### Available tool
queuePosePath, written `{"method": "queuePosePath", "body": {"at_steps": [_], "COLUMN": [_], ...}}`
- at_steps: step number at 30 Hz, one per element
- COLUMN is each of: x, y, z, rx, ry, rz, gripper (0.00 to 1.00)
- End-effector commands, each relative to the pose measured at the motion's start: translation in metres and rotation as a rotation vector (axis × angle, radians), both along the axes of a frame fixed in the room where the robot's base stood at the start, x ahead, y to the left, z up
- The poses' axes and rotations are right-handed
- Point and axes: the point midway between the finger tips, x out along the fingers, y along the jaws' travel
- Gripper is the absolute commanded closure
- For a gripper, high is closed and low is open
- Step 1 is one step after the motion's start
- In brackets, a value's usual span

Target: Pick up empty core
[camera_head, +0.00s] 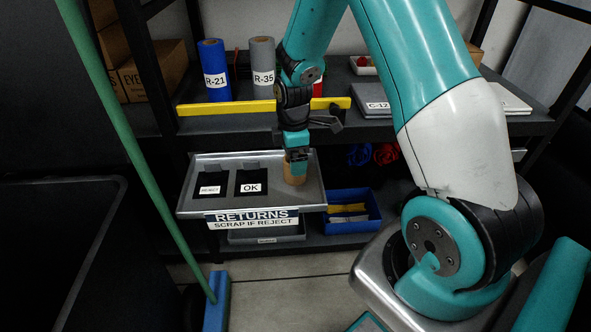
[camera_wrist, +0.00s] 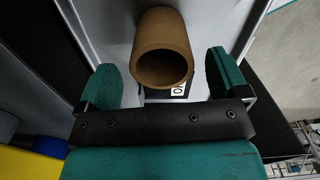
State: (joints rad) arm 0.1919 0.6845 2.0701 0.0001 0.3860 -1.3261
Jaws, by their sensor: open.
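The empty core (camera_head: 295,174) is a short brown hollow cardboard tube. It stands upright at the right end of the grey returns tray (camera_head: 312,197), partly hidden behind my gripper in the head view. In the wrist view the core (camera_wrist: 161,62) shows its open hollow end, with its near rim between my fingertips. My gripper (camera_head: 297,158) points down over the core. In the wrist view my gripper (camera_wrist: 172,72) is open, one teal finger on each side of the core, with gaps showing on both sides.
Black "REJECT" (camera_head: 210,188) and "OK" (camera_head: 251,187) pockets lie left in the tray. A yellow bar (camera_head: 225,108) crosses the shelf above, before the blue R-21 roll (camera_head: 214,65) and grey R-35 roll (camera_head: 262,60). A blue bin (camera_head: 352,224) sits below right.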

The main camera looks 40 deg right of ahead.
Motion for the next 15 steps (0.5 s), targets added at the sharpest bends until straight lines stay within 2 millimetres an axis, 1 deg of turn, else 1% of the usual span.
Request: {"method": "queuePosePath", "body": {"at_steps": [1, 3, 6, 9, 14, 15], "x": [-0.002, -0.003, -0.003, -0.002, -0.002, -0.002], "y": [0.002, 0.003, 0.003, 0.002, 0.002, 0.002], "z": [-0.012, -0.022, -0.033, -0.036, -0.036, -0.036], "rx": [0.001, 0.001, 0.000, 0.000, 0.000, 0.000], "ry": [0.005, 0.004, 0.003, 0.001, 0.000, 0.001], "rz": [0.001, 0.000, -0.001, 0.000, 0.000, 0.000], "gripper": [0.07, 0.07, 0.07, 0.07, 0.07, 0.10]}}
